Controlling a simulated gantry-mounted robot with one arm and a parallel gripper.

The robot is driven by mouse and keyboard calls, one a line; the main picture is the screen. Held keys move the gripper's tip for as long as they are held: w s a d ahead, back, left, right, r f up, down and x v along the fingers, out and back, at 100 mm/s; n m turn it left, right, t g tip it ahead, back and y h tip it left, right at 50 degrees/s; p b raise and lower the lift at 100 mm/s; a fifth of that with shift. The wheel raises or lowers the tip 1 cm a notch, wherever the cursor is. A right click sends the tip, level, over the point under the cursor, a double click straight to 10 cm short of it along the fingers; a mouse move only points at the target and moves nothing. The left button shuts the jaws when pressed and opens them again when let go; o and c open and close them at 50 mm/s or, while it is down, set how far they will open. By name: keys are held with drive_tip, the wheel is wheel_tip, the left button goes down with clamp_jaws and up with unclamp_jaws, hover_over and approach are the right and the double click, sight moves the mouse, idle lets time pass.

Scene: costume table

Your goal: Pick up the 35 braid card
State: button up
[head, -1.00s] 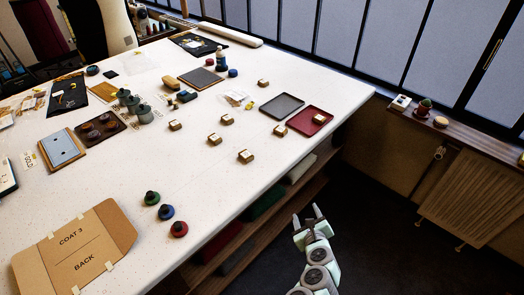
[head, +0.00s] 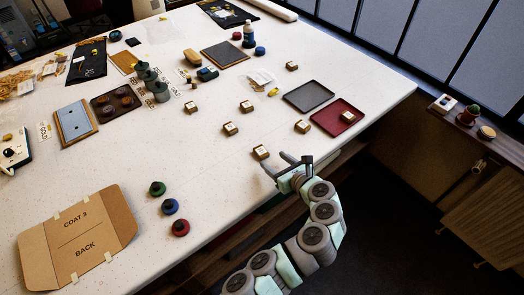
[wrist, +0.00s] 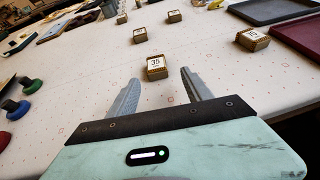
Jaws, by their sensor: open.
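The 35 braid card (wrist: 156,67) is a small brown-gold block with a white label reading 35. It sits on the white table just beyond my fingertips in the wrist view, roughly centred between them. In the head view the same card (head: 261,153) lies near the table's right edge, directly ahead of my gripper (head: 274,161). My gripper also shows in the wrist view (wrist: 159,78), with its two fingers spread apart and nothing between them. It appears apart from the card.
Similar braid cards lie around: one to the right (wrist: 253,38), others behind (head: 230,128) (head: 246,106) (head: 191,107). A red tray (head: 336,118) and grey tray (head: 308,95) stand right. Green, blue and red knobbed discs (head: 170,206) lie left. Table between them is clear.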

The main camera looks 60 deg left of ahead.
sight(261, 151)
drive_tip(key=shift+x, duration=0.8)
drive_tip(key=a, duration=0.1)
drive_tip(key=s+a, duration=0.1)
drive_tip(key=a+f, duration=0.1)
drive_tip(key=a, duration=0.1)
drive_tip(key=shift+s+a, duration=0.1)
drive_tip(key=shift+s, duration=0.05)
drive_tip(key=shift+a, duration=0.3)
drive_tip(key=shift+c, duration=0.4)
clamp_jaws()
